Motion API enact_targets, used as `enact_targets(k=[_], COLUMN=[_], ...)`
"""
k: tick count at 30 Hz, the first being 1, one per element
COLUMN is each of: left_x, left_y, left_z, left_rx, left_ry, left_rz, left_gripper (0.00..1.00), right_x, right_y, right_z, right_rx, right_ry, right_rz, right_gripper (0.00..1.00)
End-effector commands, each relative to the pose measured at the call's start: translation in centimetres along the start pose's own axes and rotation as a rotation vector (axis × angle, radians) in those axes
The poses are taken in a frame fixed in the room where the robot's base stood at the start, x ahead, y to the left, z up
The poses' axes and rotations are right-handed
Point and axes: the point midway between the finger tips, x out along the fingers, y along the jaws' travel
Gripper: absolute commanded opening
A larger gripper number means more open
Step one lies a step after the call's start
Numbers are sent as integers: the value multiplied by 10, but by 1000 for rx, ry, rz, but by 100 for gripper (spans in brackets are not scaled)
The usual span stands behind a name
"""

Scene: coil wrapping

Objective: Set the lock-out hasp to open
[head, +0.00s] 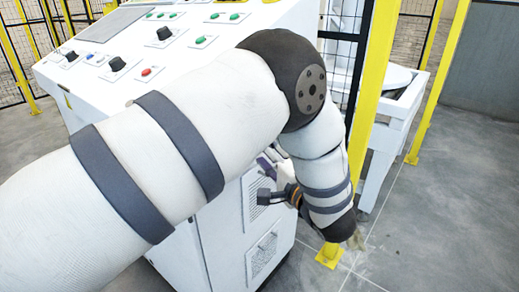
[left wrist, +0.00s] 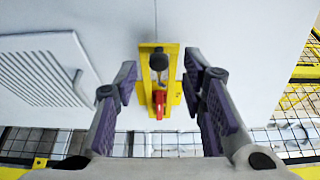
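The lock-out hasp (left wrist: 173,72) shows in the left wrist view as a yellow bracket on a white cabinet wall. A grey bar with a dark round knob (left wrist: 158,62) stands in it, and a red part (left wrist: 159,102) sits at its lower end. I cannot tell the hasp's setting. My left gripper (left wrist: 161,82) is open, with its purple-padded fingers on either side of the hasp, apart from it and with nothing between the pads that I can see held. In the head view, my left gripper (head: 268,166) is partly hidden beside the cabinet, and the hasp is hidden. My right gripper is not in view.
The white control console (head: 110,75) with buttons and black knobs stands behind my left arm. A yellow post (head: 372,90) rises close to my left wrist. A vent panel (left wrist: 45,70) is left of the hasp. Grey floor is clear at the right.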

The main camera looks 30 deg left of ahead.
Motion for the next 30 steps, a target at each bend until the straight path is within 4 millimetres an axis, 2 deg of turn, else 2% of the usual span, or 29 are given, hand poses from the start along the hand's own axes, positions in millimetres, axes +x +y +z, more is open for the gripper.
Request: enact_targets(k=[3, 6, 14, 19, 30], left_x=[18, 26, 28, 28, 28], left_y=[1, 1, 1, 1, 2], left_z=[0, 0, 0, 0, 0], left_rx=[1, 1, 2, 2, 1], left_ry=[-1, 0, 1, 1, -21], left_rz=[1, 0, 1, 1, -1], left_gripper=[38, 38, 38, 0, 0], right_x=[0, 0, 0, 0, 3], right_y=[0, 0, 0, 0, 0], right_z=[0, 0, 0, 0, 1], right_rx=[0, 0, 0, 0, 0], right_ry=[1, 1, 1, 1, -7], right_rz=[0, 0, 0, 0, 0], right_gripper=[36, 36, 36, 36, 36])
